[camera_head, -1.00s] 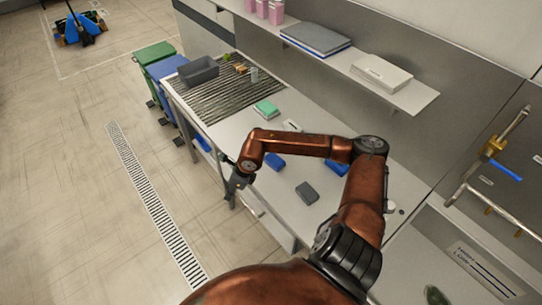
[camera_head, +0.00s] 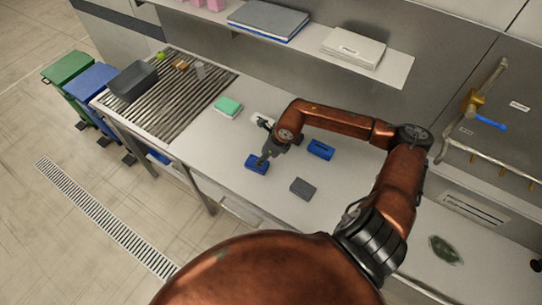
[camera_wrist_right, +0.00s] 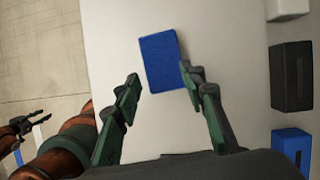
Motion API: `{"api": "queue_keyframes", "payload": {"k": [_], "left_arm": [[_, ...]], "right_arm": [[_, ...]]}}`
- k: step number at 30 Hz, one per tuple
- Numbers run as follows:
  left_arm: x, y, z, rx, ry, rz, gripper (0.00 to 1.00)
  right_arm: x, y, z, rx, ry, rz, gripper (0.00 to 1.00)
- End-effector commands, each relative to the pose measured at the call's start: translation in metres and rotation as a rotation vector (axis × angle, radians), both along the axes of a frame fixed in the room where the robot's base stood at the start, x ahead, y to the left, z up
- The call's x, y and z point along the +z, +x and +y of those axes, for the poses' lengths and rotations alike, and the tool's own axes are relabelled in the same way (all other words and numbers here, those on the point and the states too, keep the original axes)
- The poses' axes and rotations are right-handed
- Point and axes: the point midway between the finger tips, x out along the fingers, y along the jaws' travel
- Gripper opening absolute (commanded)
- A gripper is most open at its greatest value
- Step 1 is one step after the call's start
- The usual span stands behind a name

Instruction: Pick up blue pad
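The blue pad (camera_head: 256,165) lies flat on the table near its front edge, below my right gripper (camera_head: 264,158). In the right wrist view the blue pad (camera_wrist_right: 158,62) shows almost whole, just ahead of the fingertips. The right gripper (camera_wrist_right: 160,82) is open with nothing between its fingers; its right finger is close to the pad's lower right side. My left gripper (camera_wrist_right: 25,125) shows small at the lower left of the wrist view, over the floor; its finger state is unclear. It is not in the head view.
A second blue object (camera_head: 320,150), a grey pad (camera_head: 302,188), a green-topped pad (camera_head: 228,106) and a white item (camera_head: 262,118) lie on the table. A dark block (camera_wrist_right: 292,76) shows in the wrist view. A shelf (camera_head: 397,68) overhangs the back. A grey bin (camera_head: 133,81) stands on the rollers.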

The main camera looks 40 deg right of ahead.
Motion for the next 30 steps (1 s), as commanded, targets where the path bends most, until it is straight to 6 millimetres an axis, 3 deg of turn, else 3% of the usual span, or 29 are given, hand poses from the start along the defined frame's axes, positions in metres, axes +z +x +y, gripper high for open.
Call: {"api": "queue_keyframes", "payload": {"k": [4, 11, 14, 21, 26, 30], "left_arm": [[0.0, -0.01, -0.008, 0.004, -0.008, 0.011, 0.4], [0.002, -0.053, -0.005, 0.014, -0.005, 0.063, 0.4], [0.008, -0.06, -0.002, 0.015, -0.001, 0.071, 0.4], [0.014, -0.042, 0.0, 0.012, 0.0, 0.048, 0.4], [0.015, -0.02, -0.001, 0.007, -0.001, 0.02, 0.4], [0.015, -0.02, -0.001, 0.007, -0.001, 0.02, 0.4]], "right_arm": [[-0.007, 0.003, 0.003, 0.001, 0.003, 0.0, 0.5], [-0.029, 0.009, 0.006, -0.003, 0.002, 0.001, 0.65], [-0.041, 0.012, 0.01, -0.006, 0.003, 0.002, 0.65], [-0.069, 0.022, 0.016, -0.006, 0.002, 0.0, 0.65], [-0.072, 0.023, 0.016, -0.004, 0.0, 0.0, 0.65], [-0.072, 0.023, 0.016, -0.004, 0.0, 0.0, 0.63]]}}
